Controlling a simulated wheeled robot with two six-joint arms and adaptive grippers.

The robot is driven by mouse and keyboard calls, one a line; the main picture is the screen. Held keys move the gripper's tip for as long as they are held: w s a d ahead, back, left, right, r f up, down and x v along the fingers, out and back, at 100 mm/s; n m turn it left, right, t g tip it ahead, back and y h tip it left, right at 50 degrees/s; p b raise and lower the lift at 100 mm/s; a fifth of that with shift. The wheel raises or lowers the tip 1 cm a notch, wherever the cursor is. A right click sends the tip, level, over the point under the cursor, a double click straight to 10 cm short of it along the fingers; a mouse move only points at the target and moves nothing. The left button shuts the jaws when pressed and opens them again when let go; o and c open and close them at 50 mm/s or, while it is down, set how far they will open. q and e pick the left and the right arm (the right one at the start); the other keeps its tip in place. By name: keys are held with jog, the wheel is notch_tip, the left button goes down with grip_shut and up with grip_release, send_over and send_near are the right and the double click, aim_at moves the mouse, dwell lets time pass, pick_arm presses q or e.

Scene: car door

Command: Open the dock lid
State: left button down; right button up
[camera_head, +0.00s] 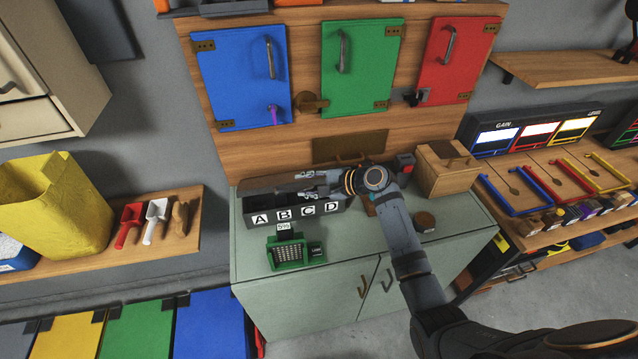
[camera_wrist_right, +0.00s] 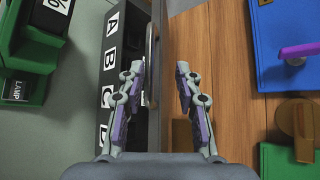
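The dock is a dark box (camera_head: 335,208) with white labels A, B, C and D on its front, standing at the back left of the green counter. Its labelled front (camera_wrist_right: 108,60) also shows in the right wrist view. A dark brown strip (camera_head: 268,187), seemingly the lid, runs along the box's top; its exact angle is unclear. A metal bar handle (camera_wrist_right: 152,65) shows beside the box, between my fingers. My right gripper (camera_head: 308,184) is open above the box; its fingers (camera_wrist_right: 159,72) straddle the bar without visibly closing on it. My left gripper is out of view.
A green device (camera_head: 288,255) stands in front of the dock. A wooden box (camera_head: 445,170) and a round brown item (camera_head: 425,221) are to the right on the counter (camera_head: 350,255). Blue (camera_head: 240,75), green (camera_head: 360,65) and red (camera_head: 458,60) doors hang on the wooden panel behind.

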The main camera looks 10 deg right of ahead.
jog(key=v, duration=0.7)
jog(key=shift+s+d, duration=0.15)
